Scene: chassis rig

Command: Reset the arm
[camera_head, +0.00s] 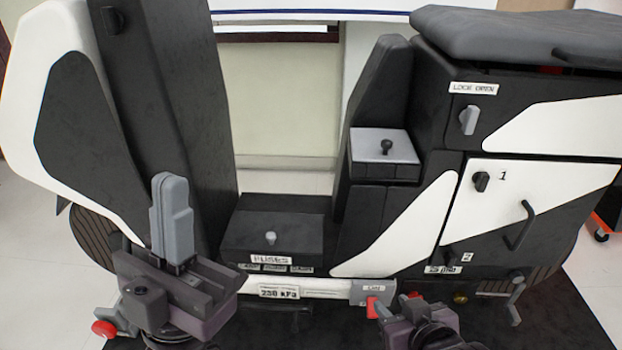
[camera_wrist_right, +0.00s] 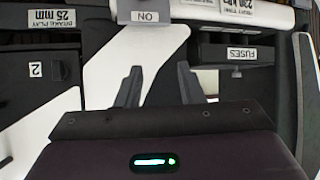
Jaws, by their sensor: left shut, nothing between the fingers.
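My left gripper (camera_head: 172,185) stands at the lower left of the head view, fingers pointing up and pressed together, with nothing between them. It is in front of the black column of the machine. My right gripper (camera_head: 397,303) is low in the head view, close to a red part (camera_head: 374,307) below the ON label (camera_head: 373,287); I cannot tell if they touch. In the right wrist view the two fingers of the right gripper (camera_wrist_right: 158,88) are apart and the gap between them is empty.
The black and white machine (camera_head: 395,240) fills the view. It carries a FUSES box (camera_head: 272,240), a numbered door (camera_head: 500,190) with a handle (camera_head: 520,225), a LOCK OPEN latch (camera_head: 468,120) and a crank (camera_head: 515,300). A red knob (camera_head: 104,329) is at the lower left. Pale floor shows beyond.

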